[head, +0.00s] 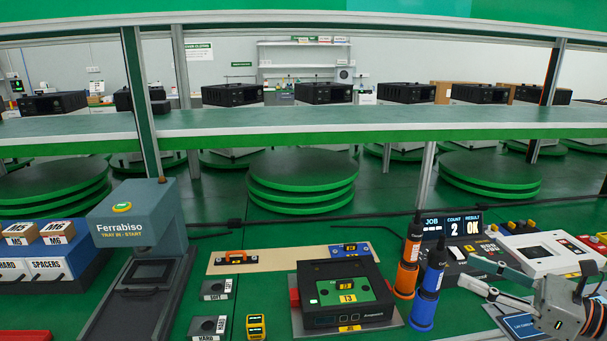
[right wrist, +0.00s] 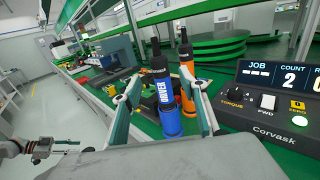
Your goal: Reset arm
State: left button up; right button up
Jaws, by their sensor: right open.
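My right gripper (head: 468,270) is at the right of the head view, to the right of the blue screwdriver (head: 428,290). Its two fingers are spread, with nothing held between them. In the right wrist view the open fingers (right wrist: 165,92) frame the blue screwdriver (right wrist: 167,100), which stands upright beyond them. In the head view a gap shows between the fingertips and this screwdriver. A small grey gripper (right wrist: 62,146), seemingly my left one, shows at the lower left of the right wrist view. Its jaws are too small to judge. My left gripper is outside the head view.
An orange screwdriver (head: 406,270) stands upright beside the blue one. The black fixture (head: 375,310) is to their left. A controller with a JOB display (head: 452,226) stands behind, and a white device (head: 545,255) is at the right. A long shelf (head: 300,124) spans the back.

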notch_tip(320, 180, up, 9)
jog(key=p, duration=0.4)
jog(key=s+a+f+m+t+h, duration=0.1)
jog(key=s+f+m+h, duration=0.15)
jog(key=f+m, duration=0.55)
jog(key=s+a+f+m+t+h+p, duration=0.1)
jog(key=f+m+t+h, duration=0.15)
jog(key=f+m, duration=0.5)
jog(key=s+a+f+m+h, duration=0.1)
jog(key=s+f+m+h, duration=0.15)
jog(key=f+m, duration=0.55)
pick_arm(q)
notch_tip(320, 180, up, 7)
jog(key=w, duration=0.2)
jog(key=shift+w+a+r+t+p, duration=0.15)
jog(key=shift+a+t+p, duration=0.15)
jog(key=shift+p, duration=0.15)
pick_arm(e)
jog(key=s+a+f+m+g+h, duration=0.2)
jog(key=s+a+f+m+g, duration=0.3)
jog(key=s+a+f+m, duration=1)
notch_tip(320, 180, down, 4)
jog(key=shift+s+r+m+g+h, duration=0.15)
jog(key=shift+s+m+g+h, duration=0.2)
jog(key=shift+m, duration=0.7)
jog(key=shift+a, duration=0.1)
